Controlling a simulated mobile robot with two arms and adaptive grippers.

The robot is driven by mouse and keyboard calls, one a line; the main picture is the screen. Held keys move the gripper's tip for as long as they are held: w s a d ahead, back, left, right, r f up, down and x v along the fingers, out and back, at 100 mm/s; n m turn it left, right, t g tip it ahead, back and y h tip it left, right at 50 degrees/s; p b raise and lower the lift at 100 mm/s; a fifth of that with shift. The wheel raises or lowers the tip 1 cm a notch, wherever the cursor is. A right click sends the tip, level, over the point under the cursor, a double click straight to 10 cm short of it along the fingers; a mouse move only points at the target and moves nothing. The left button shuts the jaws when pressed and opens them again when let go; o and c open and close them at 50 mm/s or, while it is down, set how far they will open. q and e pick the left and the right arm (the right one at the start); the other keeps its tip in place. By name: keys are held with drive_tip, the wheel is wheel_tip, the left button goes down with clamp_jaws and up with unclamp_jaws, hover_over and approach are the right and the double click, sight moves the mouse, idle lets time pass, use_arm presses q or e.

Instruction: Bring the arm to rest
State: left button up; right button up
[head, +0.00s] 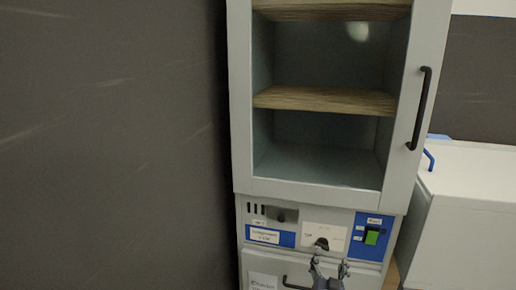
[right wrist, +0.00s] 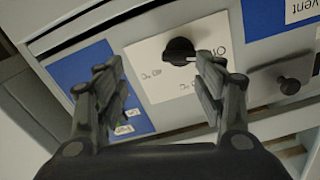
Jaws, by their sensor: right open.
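My right gripper (head: 329,268) is at the bottom of the head view, in front of the cabinet's control panel and just below a black knob (head: 321,243). In the right wrist view the gripper (right wrist: 160,75) is open, with nothing between its fingers. The black knob (right wrist: 180,51) shows there on a white label plate beyond the fingertips, near the right finger. The gripper seems apart from the knob, but the exact gap is hard to tell. My left gripper is not in view.
A grey cabinet (head: 243,120) with wooden shelves (head: 325,100) and a black door handle (head: 420,108) stands ahead. A green switch (head: 372,237) sits on a blue panel. A dark wall (head: 110,140) is at left, a white unit (head: 475,220) at right.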

sight(322, 248)
drive_tip(key=shift+w+a+r, duration=0.1)
drive_tip(key=shift+w+a, duration=0.15)
drive_tip(key=shift+w, duration=0.6)
drive_tip(key=shift+w+a+r, duration=0.15)
drive_tip(key=shift+w+a, duration=0.05)
drive_tip(key=shift+w, duration=0.65)
drive_tip(key=shift+w+a+r, duration=0.1)
drive_tip(key=shift+w+a, duration=0.15)
drive_tip(key=shift+w, duration=0.6)
drive_tip(key=shift+f, duration=0.15)
